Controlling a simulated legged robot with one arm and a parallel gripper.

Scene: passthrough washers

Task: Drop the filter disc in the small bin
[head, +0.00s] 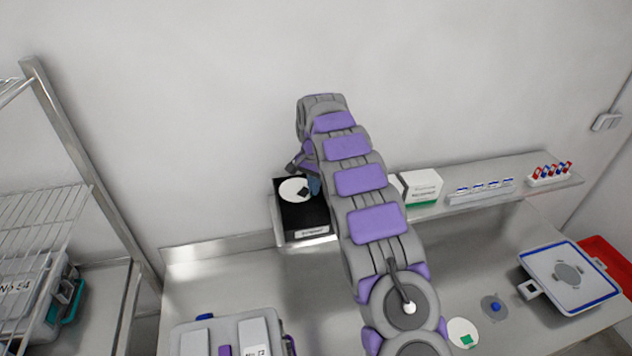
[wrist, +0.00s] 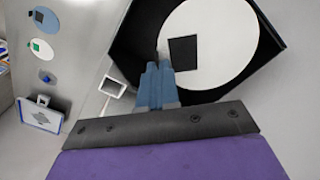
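A white filter disc with a dark square on it (wrist: 221,38) shows large in the wrist view, and small in the head view (head: 291,188). It lies in or just over a small black bin (head: 304,219) with a white front label; its exact height is unclear. The bin's dark wall also shows in the wrist view (wrist: 131,48). My gripper (wrist: 161,66) has its blue fingers close together at the disc's left edge, beside the dark square. I see nothing clearly between the fingertips. In the head view my arm hides part of the bin's right side.
The bin stands at the left end of a wall shelf, with a white-and-green box (head: 421,187) and racks (head: 482,190) to its right. On the metal counter are a disc with a green square (head: 456,329), a blue-knobbed disc (head: 495,307) and a blue-rimmed tray (head: 541,268). A wire rack stands left.

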